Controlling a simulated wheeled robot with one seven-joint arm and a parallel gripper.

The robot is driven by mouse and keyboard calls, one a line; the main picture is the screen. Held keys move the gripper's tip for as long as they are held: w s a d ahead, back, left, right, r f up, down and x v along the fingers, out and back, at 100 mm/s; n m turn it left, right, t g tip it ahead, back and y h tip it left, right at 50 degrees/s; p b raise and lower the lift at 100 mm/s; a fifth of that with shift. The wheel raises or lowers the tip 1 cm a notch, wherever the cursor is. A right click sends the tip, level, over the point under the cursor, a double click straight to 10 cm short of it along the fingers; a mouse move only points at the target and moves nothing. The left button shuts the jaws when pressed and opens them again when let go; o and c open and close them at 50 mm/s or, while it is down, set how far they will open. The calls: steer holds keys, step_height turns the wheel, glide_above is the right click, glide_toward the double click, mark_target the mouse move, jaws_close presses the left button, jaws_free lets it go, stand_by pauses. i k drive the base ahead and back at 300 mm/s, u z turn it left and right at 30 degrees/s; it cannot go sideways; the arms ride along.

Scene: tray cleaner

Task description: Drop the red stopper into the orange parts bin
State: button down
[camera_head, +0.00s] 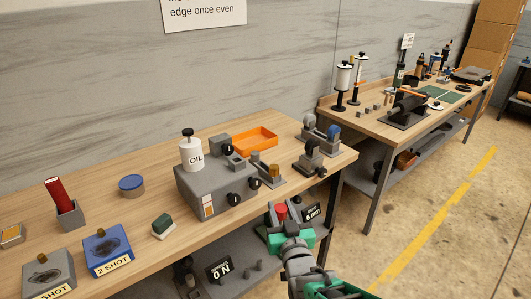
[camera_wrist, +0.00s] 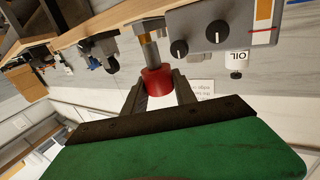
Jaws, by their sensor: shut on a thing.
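The red stopper (camera_head: 281,211) is held between the fingers of my gripper (camera_head: 282,217), in front of the table's front edge. In the wrist view the stopper (camera_wrist: 157,82) sits between the two grey fingertips (camera_wrist: 160,90). The orange parts bin (camera_head: 255,139) is a shallow open tray on the wooden table, behind the grey control box. My gripper is in front of the bin and apart from it. The bin is not clearly seen in the wrist view.
The grey control box (camera_head: 217,187) with black knobs and the white oil bottle (camera_head: 191,154) stands left of my gripper. A brass cylinder in a grey fixture (camera_head: 267,173) lies between my gripper and the bin. Grey clamp-like fixtures (camera_head: 311,158) stand at the table's right end.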

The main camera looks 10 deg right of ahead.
mark_target(261, 139)
steer(key=k, duration=0.2)
steer(key=u, duration=4.3)
steer(key=k, duration=2.95)
steer(key=z, duration=1.3)
steer(key=i, duration=0.5)
steer(key=u, duration=0.1)
